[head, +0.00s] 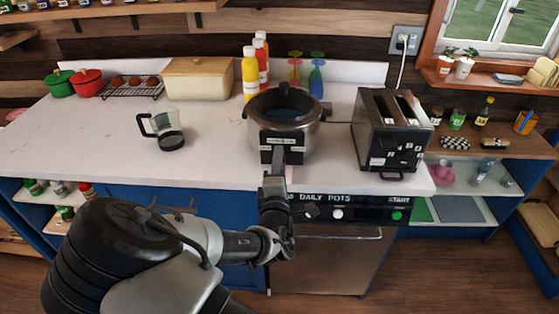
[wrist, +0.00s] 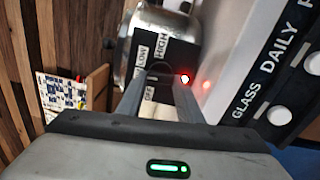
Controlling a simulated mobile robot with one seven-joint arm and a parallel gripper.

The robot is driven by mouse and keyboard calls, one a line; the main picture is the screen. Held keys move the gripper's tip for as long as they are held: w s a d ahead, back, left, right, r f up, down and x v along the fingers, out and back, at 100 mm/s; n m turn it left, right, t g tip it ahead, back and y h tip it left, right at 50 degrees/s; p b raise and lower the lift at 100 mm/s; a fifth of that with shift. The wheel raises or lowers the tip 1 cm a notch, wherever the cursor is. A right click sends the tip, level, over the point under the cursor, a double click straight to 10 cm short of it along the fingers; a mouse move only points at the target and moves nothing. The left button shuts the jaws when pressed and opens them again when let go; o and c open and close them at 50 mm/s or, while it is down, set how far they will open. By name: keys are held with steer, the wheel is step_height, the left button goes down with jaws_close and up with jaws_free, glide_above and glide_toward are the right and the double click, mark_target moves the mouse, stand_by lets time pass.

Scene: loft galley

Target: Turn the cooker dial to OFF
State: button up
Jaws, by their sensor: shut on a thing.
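The cooker (head: 308,139) is a round steel pot with a dark lid and stands on the white counter. Its black front panel carries white labels. In the wrist view the cooker (wrist: 173,28) shows HIGH, LOW and a third, partly hidden label that seems to read OFF. The dark dial (wrist: 160,70) sits between my fingertips. My gripper (wrist: 158,84) is shut on the dial; it also shows in front of the panel in the head view (head: 279,168). A red light glows beside the right fingertip. Which label the dial points at cannot be told.
A black toaster (head: 392,133) stands right of the cooker and a glass jug (head: 168,130) to the left. Sauce bottles (head: 250,76) stand behind it. Below is a dishwasher (head: 330,258) with a labelled front strip. The counter left of the cooker is mostly clear.

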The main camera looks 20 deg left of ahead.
steer(key=n, duration=0.3)
steer(key=shift+f+n, duration=0.1)
steer(key=shift+n, duration=0.3)
steer(key=n, duration=0.3)
steer(key=shift+f+n, duration=0.1)
steer(key=shift+n, duration=0.2)
steer(key=n+b, duration=0.1)
steer(key=n, duration=0.5)
steer(key=shift+d, duration=0.1)
steer(key=shift+n+b, duration=0.3)
steer(key=o, duration=1)
steer(key=shift+o, duration=0.4)
